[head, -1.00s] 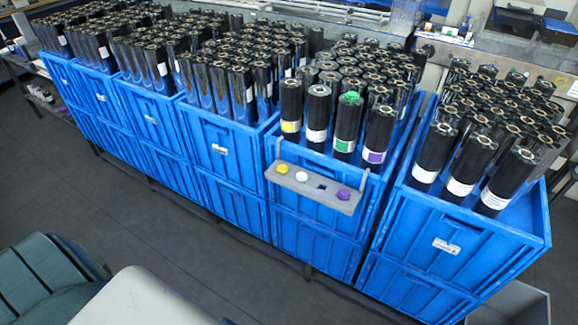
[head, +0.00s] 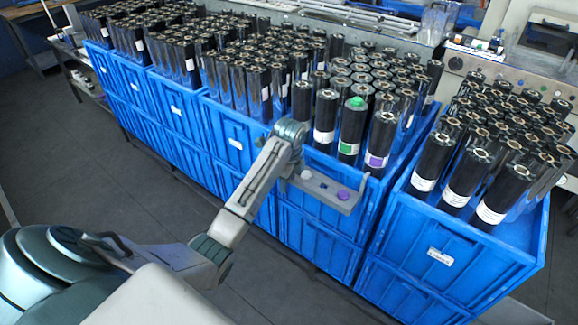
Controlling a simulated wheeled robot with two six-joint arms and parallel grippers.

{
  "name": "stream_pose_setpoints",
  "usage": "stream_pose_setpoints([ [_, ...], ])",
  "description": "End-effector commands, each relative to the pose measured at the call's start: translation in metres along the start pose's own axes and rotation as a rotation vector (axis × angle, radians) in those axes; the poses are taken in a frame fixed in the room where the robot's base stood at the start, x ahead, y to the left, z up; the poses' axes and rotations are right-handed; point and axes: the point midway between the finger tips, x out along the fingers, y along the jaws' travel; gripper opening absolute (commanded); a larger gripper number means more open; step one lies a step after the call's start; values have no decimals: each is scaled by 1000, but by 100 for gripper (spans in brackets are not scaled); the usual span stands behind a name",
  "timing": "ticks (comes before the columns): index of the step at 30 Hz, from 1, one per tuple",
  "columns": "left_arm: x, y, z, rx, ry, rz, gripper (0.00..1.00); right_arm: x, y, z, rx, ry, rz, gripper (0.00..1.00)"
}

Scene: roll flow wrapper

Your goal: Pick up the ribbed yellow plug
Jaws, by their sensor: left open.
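The ribbed yellow plug is not visible now; my left arm covers its place at the left end of the grey holder (head: 325,187). A white plug (head: 306,174) and a purple plug (head: 342,195) sit on that holder, which hangs on the front of a blue crate (head: 340,222). My left gripper (head: 290,158) is at the holder's left end, mostly hidden by its own wrist. It is open; whether it touches the yellow plug cannot be seen. My right gripper is not in view.
More blue crates with rolls stand on both sides. The grey floor (head: 100,185) in front is clear.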

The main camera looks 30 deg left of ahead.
Motion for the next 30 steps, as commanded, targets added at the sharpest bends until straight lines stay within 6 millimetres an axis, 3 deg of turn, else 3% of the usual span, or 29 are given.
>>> stream_pose_setpoints([
  [12,-67,-74,30,289,53,48,45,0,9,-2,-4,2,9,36],
  [17,-88,-91,38,380,79,60,45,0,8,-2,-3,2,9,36],
  [20,-85,-92,39,401,86,67,45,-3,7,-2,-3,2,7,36],
  [30,-40,-89,36,403,86,65,45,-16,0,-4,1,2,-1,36],
])
